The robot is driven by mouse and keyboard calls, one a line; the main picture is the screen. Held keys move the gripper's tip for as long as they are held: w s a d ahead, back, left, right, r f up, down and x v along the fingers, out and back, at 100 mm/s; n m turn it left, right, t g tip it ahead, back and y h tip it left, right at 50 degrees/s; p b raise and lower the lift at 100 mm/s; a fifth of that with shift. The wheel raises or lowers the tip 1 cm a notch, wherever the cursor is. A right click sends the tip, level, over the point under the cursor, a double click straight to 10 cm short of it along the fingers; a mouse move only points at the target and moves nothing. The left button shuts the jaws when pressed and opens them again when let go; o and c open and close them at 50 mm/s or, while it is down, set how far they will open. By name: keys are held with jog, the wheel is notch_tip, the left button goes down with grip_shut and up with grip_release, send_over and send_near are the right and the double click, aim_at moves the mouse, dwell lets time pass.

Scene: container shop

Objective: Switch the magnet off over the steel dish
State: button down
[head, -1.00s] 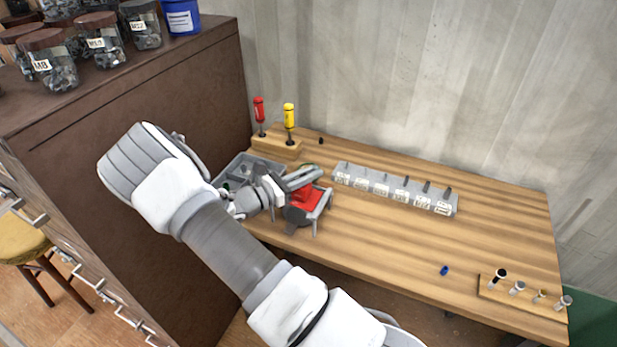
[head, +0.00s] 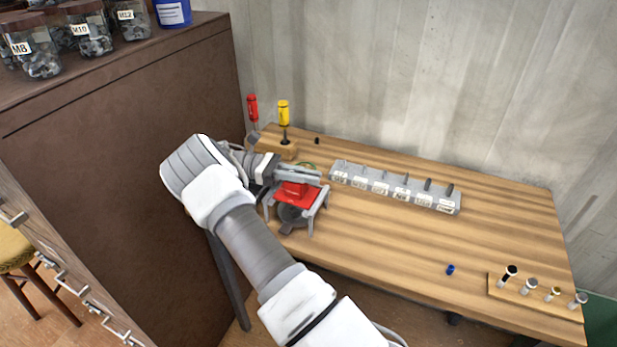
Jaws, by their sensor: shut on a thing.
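A red block (head: 296,192), which looks like the magnet, is at the left end of the wooden bench, at the top of a small grey legged stand (head: 319,207). My gripper (head: 300,177) reaches in from the left, its long grey fingers lying across the top of the block. It is shut on the block, though the contact between the fingers is hard to see. A dark round piece (head: 291,214), perhaps the steel dish, shows below the red block between the stand's legs. I cannot tell whether the block touches it. No switch is clearly visible.
A red screwdriver (head: 252,108) and a yellow screwdriver (head: 283,112) stand in a wooden block behind my gripper. A labelled grey bin row (head: 395,190) runs along the back. A blue piece (head: 451,270) and a peg board (head: 536,291) are at right. The bench middle is clear.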

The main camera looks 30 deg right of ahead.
jog(key=shift+s+a+m+g+y, duration=0.1)
jog(key=shift+s+m+g+y, duration=0.05)
jog(key=shift+m+g+y, duration=0.75)
jog(key=c, duration=0.9)
grip_release()
jog(key=shift+a, duration=0.15)
